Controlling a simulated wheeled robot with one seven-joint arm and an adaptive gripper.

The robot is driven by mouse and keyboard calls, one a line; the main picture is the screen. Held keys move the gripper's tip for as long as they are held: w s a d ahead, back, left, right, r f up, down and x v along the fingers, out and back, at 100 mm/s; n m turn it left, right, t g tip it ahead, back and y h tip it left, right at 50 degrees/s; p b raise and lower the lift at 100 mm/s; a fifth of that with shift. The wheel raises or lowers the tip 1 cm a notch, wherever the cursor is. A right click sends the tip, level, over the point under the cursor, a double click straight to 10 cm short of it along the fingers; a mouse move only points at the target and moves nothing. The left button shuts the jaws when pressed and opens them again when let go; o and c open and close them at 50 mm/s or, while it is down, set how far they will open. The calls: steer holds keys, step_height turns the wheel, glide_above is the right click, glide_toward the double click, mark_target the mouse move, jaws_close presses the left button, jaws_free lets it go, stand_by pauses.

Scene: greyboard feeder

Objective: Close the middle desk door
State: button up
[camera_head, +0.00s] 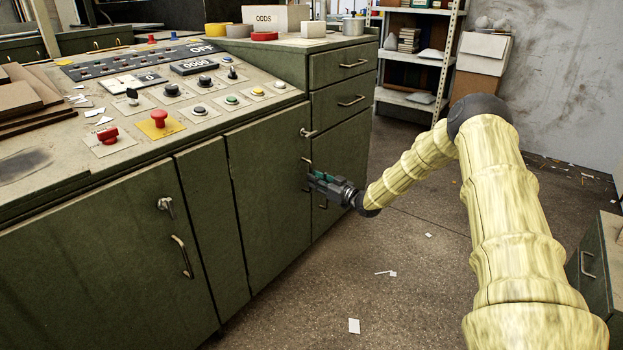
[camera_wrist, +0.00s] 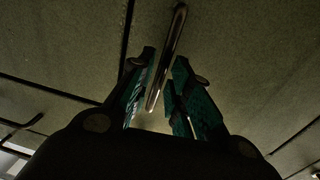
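The green desk's middle door (camera_head: 268,200) stands between a narrow panel and the right-hand drawer column. It looks nearly in line with the desk front; I cannot tell whether it is slightly ajar. A latch (camera_head: 307,132) sits near its upper right corner. My gripper (camera_head: 313,179) is at the door's right edge, by its handle, mostly covering it in the head view. In the wrist view, a metal bar handle (camera_wrist: 168,55) lies between the two teal-padded fingers of my gripper (camera_wrist: 160,85). The fingers are apart, with gaps visible beside the bar.
The left door (camera_head: 100,260) has its own handle (camera_head: 182,257) and looks shut. Drawers (camera_head: 342,62) lie above the right-hand door (camera_head: 342,165). The floor (camera_head: 400,260) before the desk is clear except for paper scraps. A cabinet (camera_head: 597,265) stands at the right edge.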

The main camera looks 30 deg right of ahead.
steer(key=v, duration=0.9)
steer(key=shift+w+d, duration=0.1)
